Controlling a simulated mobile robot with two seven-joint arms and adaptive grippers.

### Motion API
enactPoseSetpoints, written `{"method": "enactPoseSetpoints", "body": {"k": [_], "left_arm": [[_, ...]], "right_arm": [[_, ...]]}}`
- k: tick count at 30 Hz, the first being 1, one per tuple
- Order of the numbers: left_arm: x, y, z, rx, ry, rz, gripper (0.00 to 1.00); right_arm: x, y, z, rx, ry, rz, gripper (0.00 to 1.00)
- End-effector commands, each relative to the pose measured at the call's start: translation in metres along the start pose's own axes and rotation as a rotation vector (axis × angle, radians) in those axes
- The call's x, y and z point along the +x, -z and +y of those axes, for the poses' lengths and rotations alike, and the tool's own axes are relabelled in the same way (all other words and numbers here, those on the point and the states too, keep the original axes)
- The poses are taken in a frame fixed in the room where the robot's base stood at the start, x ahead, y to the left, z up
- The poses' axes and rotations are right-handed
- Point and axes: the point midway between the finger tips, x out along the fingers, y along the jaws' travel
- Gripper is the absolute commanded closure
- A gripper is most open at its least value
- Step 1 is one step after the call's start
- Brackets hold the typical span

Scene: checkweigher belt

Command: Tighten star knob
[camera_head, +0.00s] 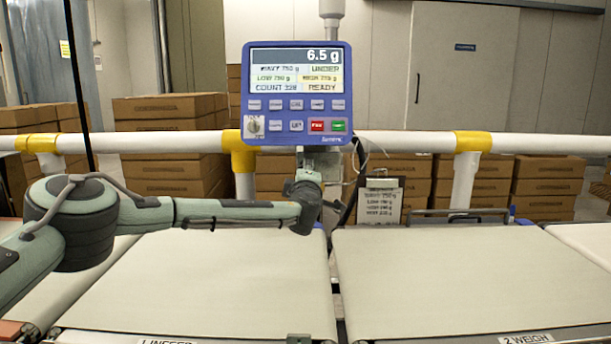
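The blue weighing display (297,93) stands above the white rail and reads 6.5 g, UNDER and READY. My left arm comes in from the left, and my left gripper (310,172) is just below the display's lower edge, at its mount (322,155). My own wrist hides much of this spot. The fingers are too small and covered to tell whether they are open or shut. I cannot make out a star knob at the mount. My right gripper is not seen.
Two pale belts (205,280) (450,270) lie side by side, with a narrow gap between them. A white rail (400,142) with yellow joints crosses behind. A clipboard (380,201) hangs right of my wrist. Cartons (170,107) are stacked behind. The belts are clear.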

Motion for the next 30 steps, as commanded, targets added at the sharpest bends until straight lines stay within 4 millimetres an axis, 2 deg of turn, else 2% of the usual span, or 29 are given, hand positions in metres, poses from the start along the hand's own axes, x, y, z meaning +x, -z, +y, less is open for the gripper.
{"method": "enactPoseSetpoints", "body": {"k": [1, 5, 17, 23, 30], "left_arm": [[0.0, 0.0, -0.001, 0.002, 0.001, 0.0, 0.61], [0.0, 0.0, -0.001, 0.001, 0.001, 0.0, 0.45], [-0.005, 0.0, 0.0, 0.0, 0.0, -0.002, 0.44], [-0.034, 0.0, -0.001, 0.0, 0.001, -0.003, 0.44], [-0.084, -0.001, -0.001, 0.001, 0.001, -0.004, 0.44]], "right_arm": [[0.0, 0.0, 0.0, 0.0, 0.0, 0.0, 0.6], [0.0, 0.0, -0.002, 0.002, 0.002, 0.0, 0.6], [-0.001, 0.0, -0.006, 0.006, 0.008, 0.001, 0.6], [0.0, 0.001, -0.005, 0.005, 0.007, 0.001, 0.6], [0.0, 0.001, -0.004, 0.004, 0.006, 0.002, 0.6]]}}
